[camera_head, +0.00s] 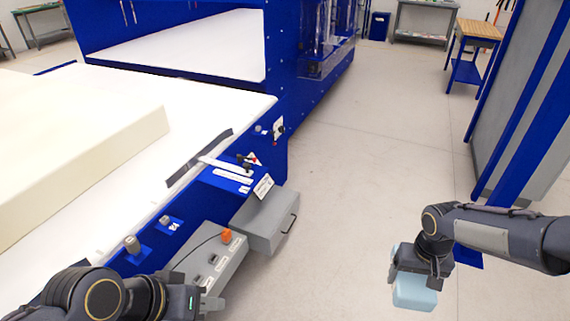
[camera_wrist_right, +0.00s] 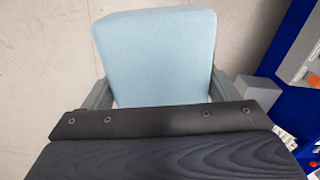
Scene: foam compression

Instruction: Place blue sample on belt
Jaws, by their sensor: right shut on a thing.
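The blue sample (camera_head: 414,291) is a light blue foam block. My right gripper (camera_head: 408,283) is shut on it and holds it over the open floor at the lower right. In the right wrist view the block (camera_wrist_right: 157,52) sits between the two fingers (camera_wrist_right: 160,92). The belt (camera_head: 215,97) is the white surface of the blue machine at the left, well apart from the block. My left gripper (camera_head: 208,302) is at the bottom left, by the machine's control boxes. Its fingers are partly cut off by the picture edge.
A large cream foam slab (camera_head: 75,150) lies on the belt at the left. Grey control boxes (camera_head: 268,219) stick out from the machine's front side. A grey and blue cabinet (camera_head: 525,100) stands at the right. The floor (camera_head: 370,150) between machine and cabinet is clear.

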